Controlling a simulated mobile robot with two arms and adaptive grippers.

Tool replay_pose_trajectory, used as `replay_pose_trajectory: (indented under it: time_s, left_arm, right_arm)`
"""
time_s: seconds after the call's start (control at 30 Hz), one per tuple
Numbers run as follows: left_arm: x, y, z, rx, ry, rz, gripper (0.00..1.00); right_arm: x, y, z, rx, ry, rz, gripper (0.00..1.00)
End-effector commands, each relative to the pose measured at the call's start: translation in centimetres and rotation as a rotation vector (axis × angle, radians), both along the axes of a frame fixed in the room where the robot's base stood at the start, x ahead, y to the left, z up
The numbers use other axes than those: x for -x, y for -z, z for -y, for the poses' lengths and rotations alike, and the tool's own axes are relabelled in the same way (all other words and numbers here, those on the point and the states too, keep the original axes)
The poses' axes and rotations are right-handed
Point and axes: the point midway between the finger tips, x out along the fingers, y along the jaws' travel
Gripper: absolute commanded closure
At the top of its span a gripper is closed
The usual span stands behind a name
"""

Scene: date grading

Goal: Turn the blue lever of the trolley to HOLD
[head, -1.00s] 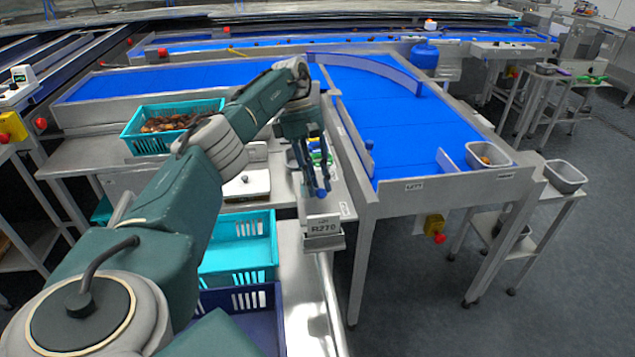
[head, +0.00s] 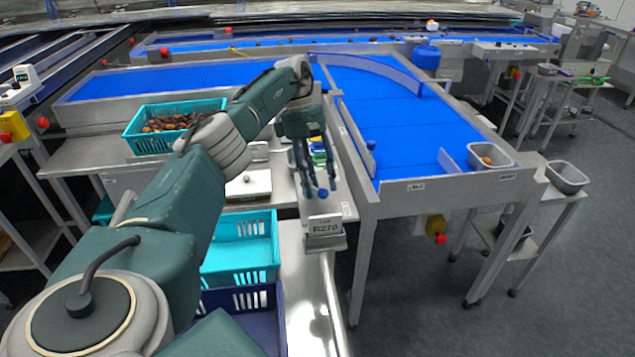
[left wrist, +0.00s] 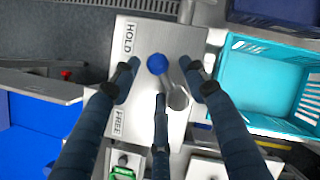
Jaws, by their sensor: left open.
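The blue lever knob (left wrist: 157,64) sits on a grey metal arm above a pale plate (left wrist: 190,45) on the trolley. A HOLD label (left wrist: 130,38) and a FREE label (left wrist: 118,122) are on the plate's left side in the left wrist view. The knob stands between the two labels' heights, nearer HOLD. My left gripper (left wrist: 160,87) is open, its fingers spread around the knob and lever; I cannot tell whether any touches. In the head view the knob (head: 322,194) shows at the fingertips of my left gripper (head: 315,188). My right gripper is out of view.
Turquoise crates (head: 240,277) are beside the trolley plate, and one with dates (head: 150,143) is behind. A blue conveyor table (head: 400,130) stands to the right, close by. Grey floor is free further right.

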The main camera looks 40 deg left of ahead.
Motion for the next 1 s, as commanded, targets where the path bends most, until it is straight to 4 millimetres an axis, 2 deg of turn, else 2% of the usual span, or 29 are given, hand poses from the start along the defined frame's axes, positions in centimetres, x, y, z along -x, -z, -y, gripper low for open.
replay_pose_trajectory:
  time_s: [0.17,0.4,0.5,0.7,1.0]
  left_arm:
    - [-0.1,-2.6,-0.1,-0.001,0.000,0.005,0.56]
    - [0.0,-7.5,0.0,0.000,0.000,0.004,0.56]
    - [0.0,-8.6,-0.1,-0.001,0.000,0.001,0.56]
    - [0.1,-9.7,-0.1,-0.001,-0.001,0.001,0.56]
    - [0.1,-9.8,-0.1,0.000,-0.001,0.000,0.56]
  right_arm:
    - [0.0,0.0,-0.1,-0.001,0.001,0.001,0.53]
    - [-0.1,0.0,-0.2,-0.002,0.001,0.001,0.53]
    - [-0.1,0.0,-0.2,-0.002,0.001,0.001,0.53]
    - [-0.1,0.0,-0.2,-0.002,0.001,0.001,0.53]
    - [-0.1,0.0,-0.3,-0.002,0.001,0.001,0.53]
